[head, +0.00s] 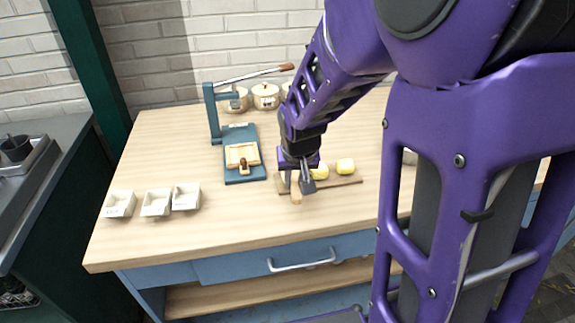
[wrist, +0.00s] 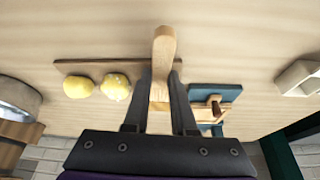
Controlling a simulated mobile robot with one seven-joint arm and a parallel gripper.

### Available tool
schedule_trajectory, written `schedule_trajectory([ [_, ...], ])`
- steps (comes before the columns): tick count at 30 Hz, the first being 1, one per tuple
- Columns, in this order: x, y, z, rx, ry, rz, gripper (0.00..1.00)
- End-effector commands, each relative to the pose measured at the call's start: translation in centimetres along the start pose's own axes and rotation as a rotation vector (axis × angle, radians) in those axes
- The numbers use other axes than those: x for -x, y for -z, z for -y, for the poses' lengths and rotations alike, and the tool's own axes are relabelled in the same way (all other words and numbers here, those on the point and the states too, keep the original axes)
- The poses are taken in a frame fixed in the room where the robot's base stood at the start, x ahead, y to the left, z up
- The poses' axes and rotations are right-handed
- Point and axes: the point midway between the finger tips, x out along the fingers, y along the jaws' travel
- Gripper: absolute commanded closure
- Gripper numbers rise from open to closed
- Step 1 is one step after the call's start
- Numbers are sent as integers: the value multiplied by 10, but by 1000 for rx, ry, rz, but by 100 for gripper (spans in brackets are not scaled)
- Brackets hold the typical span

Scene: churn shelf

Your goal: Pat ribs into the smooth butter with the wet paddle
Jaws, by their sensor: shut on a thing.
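My gripper (head: 299,183) is shut on the wooden paddle (wrist: 163,50), which sticks out between the fingers (wrist: 160,95). In the head view the pale paddle (head: 296,194) hangs below the fingers, at the left end of the wooden board. Two yellow butter lumps sit on that board (head: 350,181). The other lump (head: 345,166) is further right. In the wrist view both lumps, (wrist: 115,86) and (wrist: 77,87), lie left of the paddle, apart from it.
A blue lever press (head: 245,175) with a wooden mould stands left of my gripper. Several white dishes (head: 156,202) stand at the counter's left front. Lidded crocks (head: 265,96) stand at the back. The counter (head: 225,220) is clear in front of the press.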

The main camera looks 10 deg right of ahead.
Motion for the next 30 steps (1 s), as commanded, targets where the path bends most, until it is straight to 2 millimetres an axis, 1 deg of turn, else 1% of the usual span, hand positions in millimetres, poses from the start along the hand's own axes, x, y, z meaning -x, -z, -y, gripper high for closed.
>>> schedule_trajectory([
  [3,11,5,0,0,1,-3,100],
  [22,59,26,0,0,2,-7,100],
  [25,63,27,0,0,1,-6,100],
  [30,62,27,0,0,1,-6,100],
])
